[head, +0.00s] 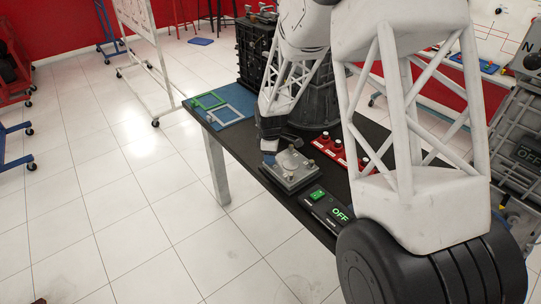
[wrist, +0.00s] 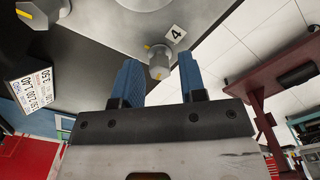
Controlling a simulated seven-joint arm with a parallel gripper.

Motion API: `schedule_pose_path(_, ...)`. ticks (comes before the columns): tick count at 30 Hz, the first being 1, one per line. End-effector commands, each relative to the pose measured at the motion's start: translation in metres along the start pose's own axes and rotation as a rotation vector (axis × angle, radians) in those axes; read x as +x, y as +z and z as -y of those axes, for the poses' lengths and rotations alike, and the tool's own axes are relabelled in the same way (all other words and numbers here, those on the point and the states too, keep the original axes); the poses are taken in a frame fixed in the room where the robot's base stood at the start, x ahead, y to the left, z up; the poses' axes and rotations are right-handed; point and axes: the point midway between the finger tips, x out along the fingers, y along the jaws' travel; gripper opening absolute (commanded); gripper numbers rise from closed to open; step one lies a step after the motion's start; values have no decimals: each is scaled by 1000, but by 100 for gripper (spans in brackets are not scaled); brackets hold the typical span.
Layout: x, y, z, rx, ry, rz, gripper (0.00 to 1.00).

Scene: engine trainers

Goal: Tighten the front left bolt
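A grey metal plate (head: 291,176) with bolts lies on the black table. In the wrist view, a silver bolt (wrist: 159,66) with a yellow mark stands beside a label "4" (wrist: 176,33) on the plate (wrist: 120,20). My gripper (wrist: 160,78) has two blue fingers spread apart, one on each side of this bolt. A gap shows between the bolt and the fingers, and I cannot see contact. Another bolt (wrist: 45,10) shows at the upper left. In the head view my gripper (head: 270,157) is at the plate's far left corner, its fingertips mostly hidden.
A box with a green button and an "OFF" display (head: 328,207) sits near the plate. A red strip with several knobs (head: 340,152) lies behind. A blue mat with green and grey frames (head: 236,117) is at the table's far end. A printed card (wrist: 33,88) shows in the wrist view.

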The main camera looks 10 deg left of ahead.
Motion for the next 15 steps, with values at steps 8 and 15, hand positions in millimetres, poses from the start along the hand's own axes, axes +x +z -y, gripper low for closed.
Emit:
schedule_pose_path(8, 0, 0, 0, 0, 0, 0, 0)
schedule_pose_path(15, 0, 0, 0, 12, 0, 0, 0)
